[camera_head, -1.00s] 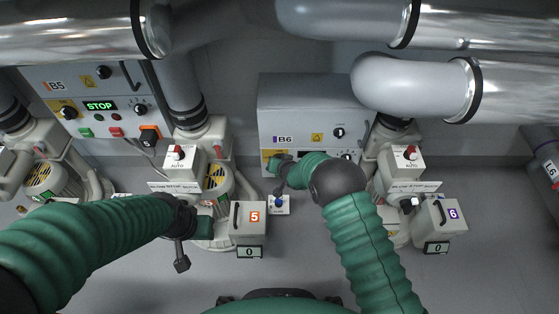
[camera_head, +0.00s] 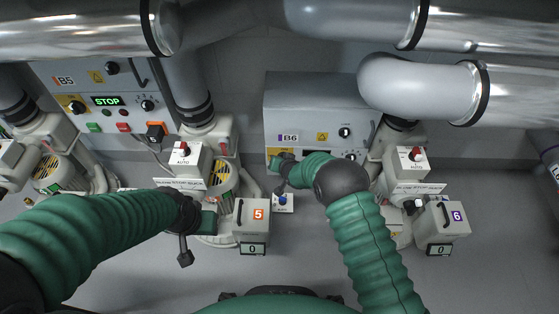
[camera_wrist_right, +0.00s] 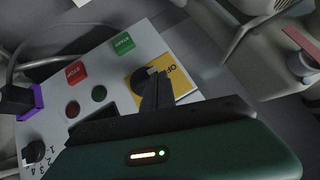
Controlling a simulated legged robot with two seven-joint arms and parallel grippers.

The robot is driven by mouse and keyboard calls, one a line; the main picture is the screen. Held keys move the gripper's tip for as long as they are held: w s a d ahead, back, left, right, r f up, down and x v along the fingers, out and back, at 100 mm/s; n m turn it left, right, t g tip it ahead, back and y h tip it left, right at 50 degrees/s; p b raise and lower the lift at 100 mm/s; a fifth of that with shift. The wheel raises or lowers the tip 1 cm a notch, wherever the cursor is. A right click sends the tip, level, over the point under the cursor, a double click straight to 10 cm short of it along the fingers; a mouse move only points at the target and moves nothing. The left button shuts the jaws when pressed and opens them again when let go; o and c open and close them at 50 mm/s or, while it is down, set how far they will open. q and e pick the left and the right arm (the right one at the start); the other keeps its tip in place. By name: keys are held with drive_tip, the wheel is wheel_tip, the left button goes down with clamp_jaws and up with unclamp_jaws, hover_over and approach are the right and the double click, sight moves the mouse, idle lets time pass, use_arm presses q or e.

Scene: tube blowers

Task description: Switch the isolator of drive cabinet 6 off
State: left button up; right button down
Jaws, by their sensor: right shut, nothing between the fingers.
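Drive cabinet 6 is the grey box marked B6 (camera_head: 318,100) in the middle of the head view. My right arm covers most of its lower front. In the right wrist view the isolator is a black rotary knob (camera_wrist_right: 143,75) on a yellow plate (camera_wrist_right: 176,83) lettered OFF. My right gripper (camera_wrist_right: 157,88) is shut and empty, with its fingertips at the knob, overlapping it in view; contact cannot be told. In the head view the right gripper (camera_head: 279,174) is small at the cabinet's lower left. My left gripper (camera_head: 185,252) hangs near blower 5, its jaws unclear.
Cabinet B5 (camera_head: 80,95) stands at the left with a lit STOP display. Blower units 5 (camera_head: 252,222) and 6 (camera_head: 443,222) stand on the floor either side. Large pipes (camera_head: 430,90) cross above.

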drive_tip(key=s+d+r+p, duration=0.2)
drive_tip(key=s+r+p, duration=0.2)
drive_tip(key=r, duration=0.3)
drive_tip(key=s+d+r+p, duration=0.25)
drive_tip(key=s+r, duration=0.25)
drive_tip(key=r, duration=0.3)
drive_tip(key=s+d+r+n+g+h+p, duration=0.1)
drive_tip(key=s+d+r+g, duration=0.1)
drive_tip(key=s+d+r, duration=0.5)
drive_tip(key=s+d+r+g+h+p, duration=0.15)
drive_tip(key=s+d, duration=0.25)
drive_tip(key=s, duration=0.6)
drive_tip(key=s+d+r+n+g+h+p, duration=0.1)
drive_tip(key=s+d+r+g, duration=0.25)
drive_tip(key=s+d, duration=0.4)
wheel_tip(320, 180, up, 27)
drive_tip(key=s+a+p, duration=0.1)
drive_tip(key=p, duration=2.5)
drive_tip(key=shift+a+t, duration=0.3)
drive_tip(key=shift+a, duration=0.05)
